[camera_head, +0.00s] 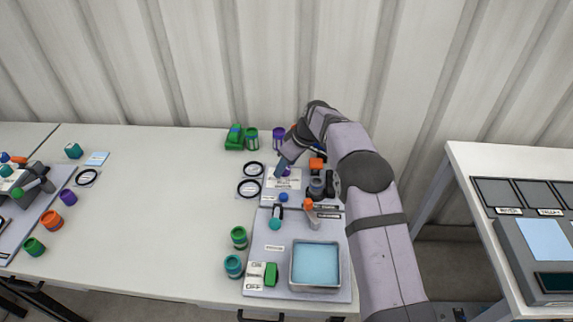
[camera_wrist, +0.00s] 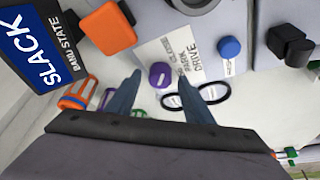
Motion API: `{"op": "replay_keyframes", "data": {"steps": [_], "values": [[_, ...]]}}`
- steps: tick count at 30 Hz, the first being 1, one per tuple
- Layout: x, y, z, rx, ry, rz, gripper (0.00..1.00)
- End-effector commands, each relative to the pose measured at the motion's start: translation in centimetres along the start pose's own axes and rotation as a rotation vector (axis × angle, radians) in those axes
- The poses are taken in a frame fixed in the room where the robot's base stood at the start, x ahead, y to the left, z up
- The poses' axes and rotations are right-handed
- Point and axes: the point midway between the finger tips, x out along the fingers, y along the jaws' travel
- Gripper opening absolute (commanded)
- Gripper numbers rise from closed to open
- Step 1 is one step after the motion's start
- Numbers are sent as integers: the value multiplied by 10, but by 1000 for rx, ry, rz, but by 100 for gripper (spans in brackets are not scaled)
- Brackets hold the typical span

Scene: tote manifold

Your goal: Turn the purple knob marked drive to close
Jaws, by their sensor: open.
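The purple knob (camera_wrist: 160,73) shows in the wrist view as a small round cap with a pale mark on top. It stands beside a white label (camera_wrist: 190,57) that reads DRIVE, with smaller words under it. My gripper (camera_wrist: 160,81) is open, with one blue-grey fingertip to each side of the knob. I cannot tell from this view whether the fingers touch it or how far above it they are. In the head view my gripper (camera_head: 283,165) is over the back of the panel and the purple knob (camera_head: 286,172) shows just beside the fingers, partly hidden.
A blue knob (camera_wrist: 229,47) and a black block (camera_wrist: 290,46) stand to the right in the wrist view. An orange block (camera_wrist: 108,27) and a SLACK display (camera_wrist: 40,45) are at the left. Black rings (camera_head: 248,188) lie left of the panel. A water tray (camera_head: 294,286) is at the front.

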Motion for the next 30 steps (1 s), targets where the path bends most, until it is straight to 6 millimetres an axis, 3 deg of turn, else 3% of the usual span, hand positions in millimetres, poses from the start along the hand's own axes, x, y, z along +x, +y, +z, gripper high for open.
{"op": "replay_keyframes", "data": {"steps": [18, 30], "values": [[-66, 1, 0, 0, 1, 2, 47], [-72, 0, 0, 0, 1, 1, 47]]}}
